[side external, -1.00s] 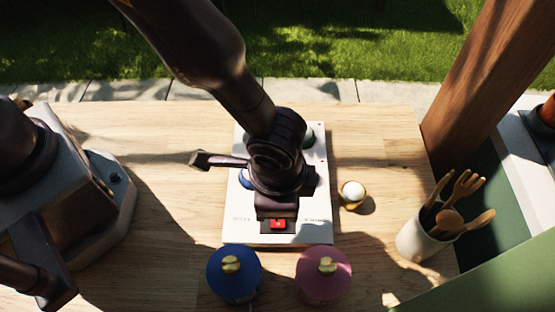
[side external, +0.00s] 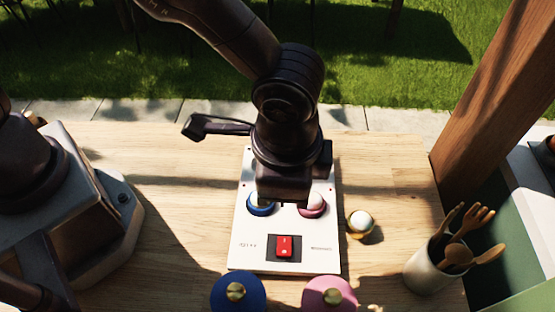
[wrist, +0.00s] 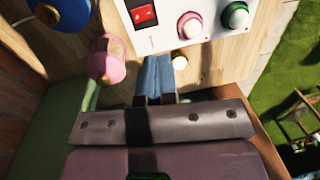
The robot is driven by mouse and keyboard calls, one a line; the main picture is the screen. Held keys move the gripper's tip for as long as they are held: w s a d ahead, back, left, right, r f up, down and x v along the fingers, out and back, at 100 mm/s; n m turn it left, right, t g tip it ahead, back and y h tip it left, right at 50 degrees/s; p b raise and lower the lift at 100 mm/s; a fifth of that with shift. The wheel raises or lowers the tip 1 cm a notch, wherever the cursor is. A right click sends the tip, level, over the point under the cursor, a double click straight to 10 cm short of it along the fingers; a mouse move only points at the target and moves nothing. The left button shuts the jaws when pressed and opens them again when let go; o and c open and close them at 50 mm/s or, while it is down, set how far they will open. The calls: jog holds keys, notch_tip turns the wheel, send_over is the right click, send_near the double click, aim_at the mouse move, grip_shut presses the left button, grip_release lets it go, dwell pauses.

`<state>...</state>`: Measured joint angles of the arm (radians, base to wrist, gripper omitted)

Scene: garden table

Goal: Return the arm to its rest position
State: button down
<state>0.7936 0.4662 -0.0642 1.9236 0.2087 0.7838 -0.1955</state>
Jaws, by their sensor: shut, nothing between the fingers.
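My gripper (side external: 284,192) is above the far half of a white panel box (side external: 244,262) in the side external view. Its fingers are mostly hidden there by the gripper's body. In the wrist view my gripper (wrist: 156,92) is shut with nothing held. The panel carries a red switch (side external: 285,245), a blue-ringed knob (side external: 261,205) and a pink-ringed knob (side external: 312,205). A green-ringed knob (wrist: 235,16) shows in the wrist view and is hidden behind my gripper in the side view.
A blue lidded pot (side external: 238,294) and a pink lidded pot (side external: 329,296) stand in front of the panel. A small gold cup with a white ball (side external: 361,223) is to its right. A utensil cup (side external: 428,270) and wooden post (side external: 500,95) stand farther right.

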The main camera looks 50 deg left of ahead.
jog(key=s+a+r+n+t, duration=0.1)
jog(key=s+a+r+n, duration=0.1)
jog(key=a+r, duration=0.3)
jog(key=s+a+r+n+t, duration=0.2)
jog(key=a+r+n, duration=0.2)
jog(key=a, duration=0.9)
jog(key=s+a+r+n+t+h, duration=0.1)
jog(key=s+a+r+n, duration=0.2)
jog(key=a+r, duration=0.5)
jog(key=shift+a+r+t, duration=0.25)
jog(key=shift+a+t, duration=0.15)
jog(key=shift+a, duration=0.2)
